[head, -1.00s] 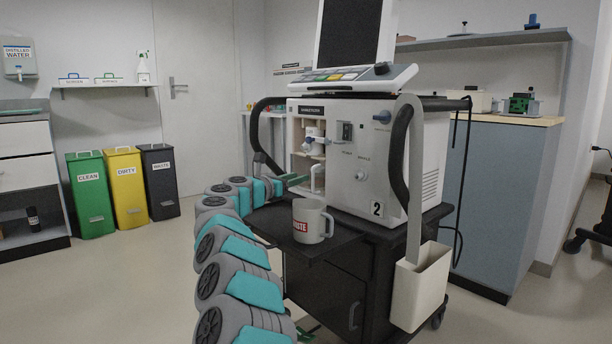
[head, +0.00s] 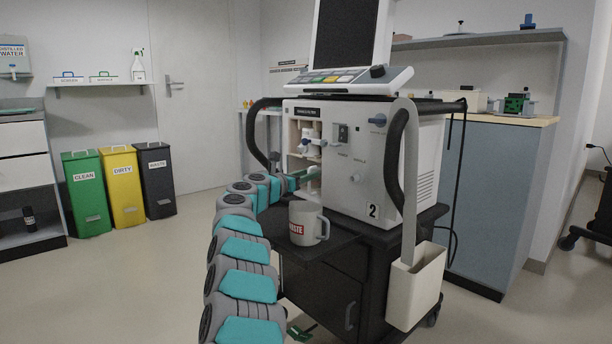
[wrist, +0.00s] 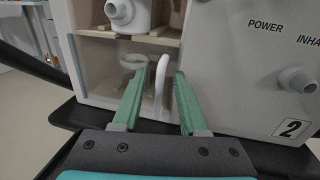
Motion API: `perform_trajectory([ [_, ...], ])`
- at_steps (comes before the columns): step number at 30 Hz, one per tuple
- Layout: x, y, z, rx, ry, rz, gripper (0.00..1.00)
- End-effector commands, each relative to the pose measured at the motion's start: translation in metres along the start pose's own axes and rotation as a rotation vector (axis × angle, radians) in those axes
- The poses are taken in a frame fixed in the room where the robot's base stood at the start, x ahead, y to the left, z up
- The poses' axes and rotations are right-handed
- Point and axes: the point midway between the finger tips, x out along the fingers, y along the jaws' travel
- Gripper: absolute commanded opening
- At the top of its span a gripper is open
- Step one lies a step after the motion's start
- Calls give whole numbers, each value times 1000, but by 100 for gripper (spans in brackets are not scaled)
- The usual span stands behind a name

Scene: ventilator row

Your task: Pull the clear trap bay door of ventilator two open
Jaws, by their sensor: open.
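Ventilator two (head: 348,160), a pale box marked 2, stands on a black cart. Its lower left compartment is the trap bay (wrist: 100,62), with a clear round cup (wrist: 132,64) inside. The clear door pane itself is hard to make out, and I cannot tell how it sits. A white upright bar handle (wrist: 159,90) stands in front of the bay's right part. My gripper (wrist: 161,74) is open, with one green finger on each side of the handle and gaps to it. In the head view my gripper (head: 300,177) is at the bay, partly hidden by my arm.
A mug (head: 308,223) stands on the cart's black shelf (head: 345,245), close to my arm. A white bin (head: 418,285) hangs at the cart's right.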

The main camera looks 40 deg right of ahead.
Motion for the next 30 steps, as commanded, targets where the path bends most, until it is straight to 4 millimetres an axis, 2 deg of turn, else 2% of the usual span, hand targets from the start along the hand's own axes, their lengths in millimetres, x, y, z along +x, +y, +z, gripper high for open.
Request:
perform_trajectory([
  [3, 0, 0, 0, 0, 0, 0, 41],
  [14, 0, 0, 0, 0, 0, 0, 1],
  [30, 0, 0, 0, 0, -1, 0, 0],
])
